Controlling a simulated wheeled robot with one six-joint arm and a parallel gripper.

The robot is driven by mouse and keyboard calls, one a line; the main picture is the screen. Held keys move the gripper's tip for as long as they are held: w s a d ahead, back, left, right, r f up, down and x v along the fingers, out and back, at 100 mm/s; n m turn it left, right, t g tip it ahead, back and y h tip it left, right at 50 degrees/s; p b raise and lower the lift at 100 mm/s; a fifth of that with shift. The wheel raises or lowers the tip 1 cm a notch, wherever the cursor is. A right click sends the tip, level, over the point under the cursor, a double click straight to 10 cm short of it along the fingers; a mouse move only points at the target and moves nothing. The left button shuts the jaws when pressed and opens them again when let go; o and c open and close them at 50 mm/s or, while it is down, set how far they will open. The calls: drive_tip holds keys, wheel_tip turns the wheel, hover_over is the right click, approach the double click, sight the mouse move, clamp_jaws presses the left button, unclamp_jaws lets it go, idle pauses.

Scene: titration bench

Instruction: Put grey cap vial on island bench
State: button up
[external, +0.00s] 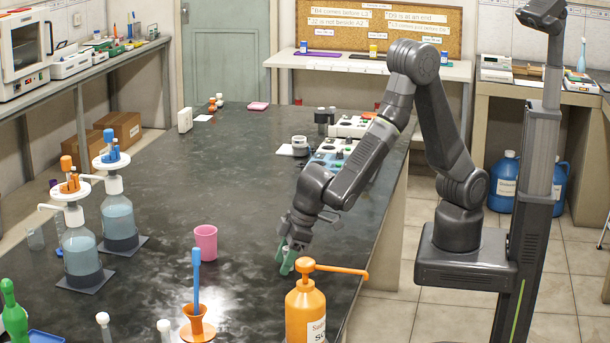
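The island bench (232,150) is the long dark marbled top filling the middle of the view. My gripper (284,263) points down low over its right part, right of a pink cup (205,243). I cannot pick out the grey cap vial for certain.
An orange pump bottle (306,310) stands close in front of my gripper. A blue-handled tool stands in an orange holder (198,325). Two flask dispensers (80,245) (118,215) are at the left. Trays (332,160) lie behind my arm. The bench middle is clear.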

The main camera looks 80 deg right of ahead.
sight(284, 248)
drive_tip(key=c, duration=0.9)
wheel_tip(284, 248, up, 10)
drive_tip(key=shift+f, duration=0.2)
drive_tip(key=shift+c, duration=0.2)
drive_tip(key=shift+w+d+r, duration=0.1)
drive_tip(key=shift+r, duration=0.15)
drive_tip(key=w+d+f+m+h, duration=0.1)
drive_tip(key=w+d+f+m, duration=0.1)
drive_tip(key=d, duration=0.9)
drive_tip(key=w+d+f+m+h, duration=0.1)
drive_tip(key=w+d+f+m, duration=0.1)
drive_tip(key=w+d+m, duration=0.2)
drive_tip(key=w+d+f+m+h, duration=0.1)
drive_tip(key=w+d, duration=0.6)
drive_tip(key=d, duration=1.3)
drive_tip(key=shift+w+d+f+m, duration=0.15)
drive_tip(key=shift+f+m, duration=0.35)
drive_tip(key=shift+m, duration=0.4)
